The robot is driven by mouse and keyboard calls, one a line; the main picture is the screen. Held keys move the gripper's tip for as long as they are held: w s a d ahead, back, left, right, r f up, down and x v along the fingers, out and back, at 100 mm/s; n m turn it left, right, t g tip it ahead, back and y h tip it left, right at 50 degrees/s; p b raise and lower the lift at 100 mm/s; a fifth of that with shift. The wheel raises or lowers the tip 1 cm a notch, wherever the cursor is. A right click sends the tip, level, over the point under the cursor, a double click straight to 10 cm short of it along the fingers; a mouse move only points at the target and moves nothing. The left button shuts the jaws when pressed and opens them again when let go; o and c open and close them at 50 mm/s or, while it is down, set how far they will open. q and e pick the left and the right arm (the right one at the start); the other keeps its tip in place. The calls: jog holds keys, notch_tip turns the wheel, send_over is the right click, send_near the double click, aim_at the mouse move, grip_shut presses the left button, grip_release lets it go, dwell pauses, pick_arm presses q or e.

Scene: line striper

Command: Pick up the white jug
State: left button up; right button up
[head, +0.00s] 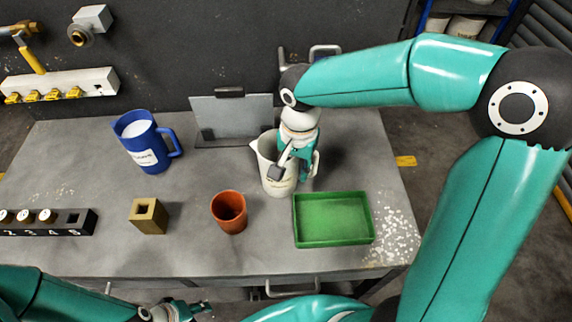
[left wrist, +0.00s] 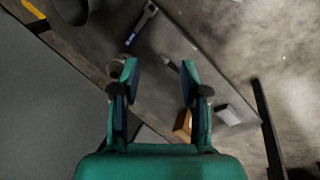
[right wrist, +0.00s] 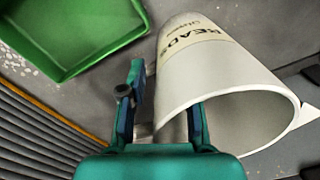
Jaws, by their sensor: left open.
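The white jug (head: 268,160) stands upright on the grey workbench, with its spout to the left. In the right wrist view the white jug (right wrist: 215,72) shows its open mouth and a printed label. My right gripper (head: 294,165) is at the jug's right side in the head view. In the right wrist view the right gripper (right wrist: 165,105) has its fingers apart, one left of the jug and one at its rim, that fingertip hidden. The handle is mostly hidden. My left gripper (head: 190,310) is low at the front edge, open and empty in the left wrist view (left wrist: 158,85).
A blue jug (head: 146,145), brass block (head: 149,216) and black numbered rack (head: 45,222) are further left. A grey panel (head: 232,117) stands behind.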

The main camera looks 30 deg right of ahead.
jog(key=shift+f, duration=0.25)
grip_shut()
jog(key=shift+r, duration=0.15)
